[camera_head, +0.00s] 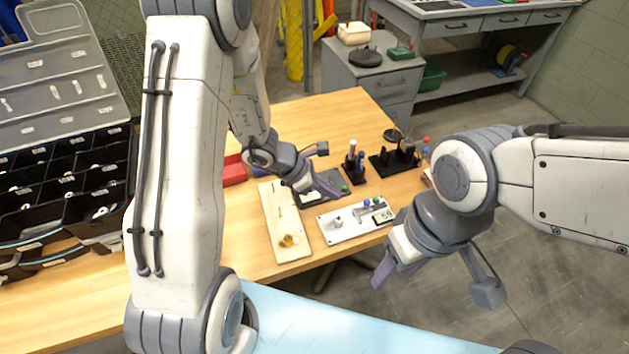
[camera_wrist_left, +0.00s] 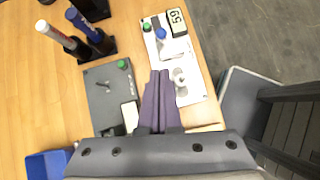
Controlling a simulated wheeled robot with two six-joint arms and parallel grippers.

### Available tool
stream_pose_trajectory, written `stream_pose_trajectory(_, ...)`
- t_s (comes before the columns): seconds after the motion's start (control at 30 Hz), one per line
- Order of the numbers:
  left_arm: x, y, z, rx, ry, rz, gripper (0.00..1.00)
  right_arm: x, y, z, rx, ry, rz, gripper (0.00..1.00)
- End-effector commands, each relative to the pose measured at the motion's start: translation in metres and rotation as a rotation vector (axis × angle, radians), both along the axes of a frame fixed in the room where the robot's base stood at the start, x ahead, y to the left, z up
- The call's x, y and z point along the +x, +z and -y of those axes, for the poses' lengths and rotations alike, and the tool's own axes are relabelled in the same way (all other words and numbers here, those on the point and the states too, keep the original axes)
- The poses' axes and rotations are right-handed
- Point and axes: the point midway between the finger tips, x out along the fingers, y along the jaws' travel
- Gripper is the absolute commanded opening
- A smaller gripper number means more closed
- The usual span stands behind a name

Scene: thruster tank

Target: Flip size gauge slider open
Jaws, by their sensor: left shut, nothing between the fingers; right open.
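A white plate (camera_head: 325,229) with a numeric display (camera_head: 383,215) lies on the wooden table and looks like the size gauge. In the left wrist view the plate (camera_wrist_left: 188,95) shows a silver knob (camera_wrist_left: 180,76), a green button (camera_wrist_left: 147,26), a blue knob (camera_wrist_left: 160,33) and the display (camera_wrist_left: 177,22). I cannot tell the slider's position. My left gripper (camera_head: 336,191) is shut and empty, its fingertips (camera_wrist_left: 159,74) just left of the silver knob in the wrist view; contact is unclear. My right gripper (camera_head: 396,275) is open and empty, in front of the table.
A dark grey plate (camera_wrist_left: 100,110) with a green button and lever lies beside the white plate. A pale wooden board (camera_head: 270,215) lies left of it. Pen holders (camera_head: 354,172) and a black stand (camera_head: 392,160) are behind. A black compartment case (camera_head: 70,170) occupies the left.

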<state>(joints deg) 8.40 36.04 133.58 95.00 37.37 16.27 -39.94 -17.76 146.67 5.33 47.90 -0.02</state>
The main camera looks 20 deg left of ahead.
Motion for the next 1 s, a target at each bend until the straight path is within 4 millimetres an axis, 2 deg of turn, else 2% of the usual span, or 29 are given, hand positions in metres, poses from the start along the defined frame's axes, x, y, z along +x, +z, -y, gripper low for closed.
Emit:
stream_pose_trajectory(0.03,-0.002,0.012,-0.007,0.001,0.001,0.004,0.0,0.0,0.003,0.0,0.0,0.0,0.0,0.53)
stream_pose_trajectory(0.1,-0.007,0.023,-0.014,0.001,0.0,0.004,0.0,0.0,0.006,0.0,0.0,0.0,0.0,0.53)
stream_pose_trajectory(0.3,-0.015,0.044,-0.029,-0.001,-0.003,0.0,0.0,0.0,0.01,0.0,0.0,0.0,0.0,0.53)
stream_pose_trajectory(0.53,-0.018,0.049,-0.034,0.0,-0.003,-0.003,0.0,0.0,0.01,0.0,0.0,0.0,0.0,0.53)
stream_pose_trajectory(1.0,-0.019,0.049,-0.033,0.002,-0.013,0.001,0.0,0.0,0.01,0.0,0.0,0.0,0.0,0.53)
